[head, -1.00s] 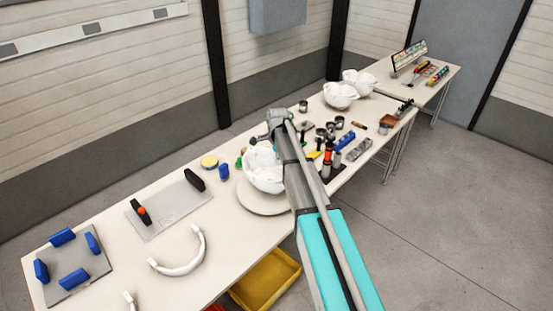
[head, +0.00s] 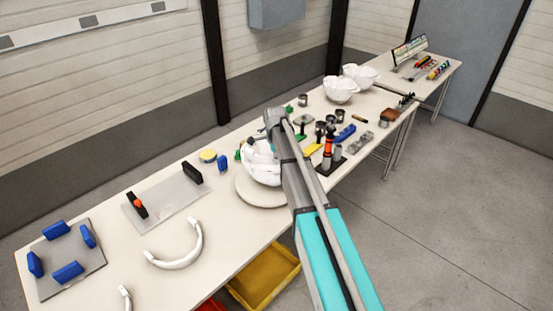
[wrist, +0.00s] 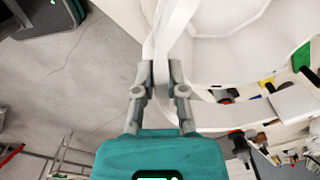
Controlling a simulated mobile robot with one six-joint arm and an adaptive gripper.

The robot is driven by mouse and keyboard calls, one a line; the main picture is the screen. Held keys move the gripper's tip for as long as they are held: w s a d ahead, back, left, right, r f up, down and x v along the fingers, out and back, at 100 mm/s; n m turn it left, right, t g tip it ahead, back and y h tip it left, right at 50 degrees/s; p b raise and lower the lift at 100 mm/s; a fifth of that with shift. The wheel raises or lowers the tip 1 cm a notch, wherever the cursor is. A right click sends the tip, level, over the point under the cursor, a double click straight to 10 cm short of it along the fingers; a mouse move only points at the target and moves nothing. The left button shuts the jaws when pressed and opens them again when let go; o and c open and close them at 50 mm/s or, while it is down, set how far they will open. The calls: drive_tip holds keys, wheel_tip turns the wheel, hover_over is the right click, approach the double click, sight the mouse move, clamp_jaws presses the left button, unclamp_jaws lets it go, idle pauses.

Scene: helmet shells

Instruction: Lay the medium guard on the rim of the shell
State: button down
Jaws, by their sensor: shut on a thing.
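The white shell (head: 262,172) sits open on a round pale stand (head: 262,196) on the long table. My arm reaches over it and partly hides it in the head view. In the wrist view, my gripper (wrist: 160,70) is shut on a white curved band, the guard (wrist: 172,30). The guard is close alongside the white shell (wrist: 225,55). I cannot tell whether the guard touches the rim. The gripper's fingertips are hidden behind my arm in the head view.
A larger white guard (head: 175,248) and part of another (head: 125,298) lie at the table's front left. A plate with blue blocks (head: 68,262) is at far left. Tools and cups crowd the table beyond the shell. A yellow bin (head: 263,280) stands below the front edge.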

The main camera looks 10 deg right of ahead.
drive_tip(key=shift+f+b, duration=0.95)
drive_tip(key=shift+f, duration=0.25)
drive_tip(key=shift+f+b, duration=0.6)
drive_tip(key=c, duration=0.6)
unclamp_jaws()
drive_tip(key=shift+r, duration=0.15)
idle(0.3)
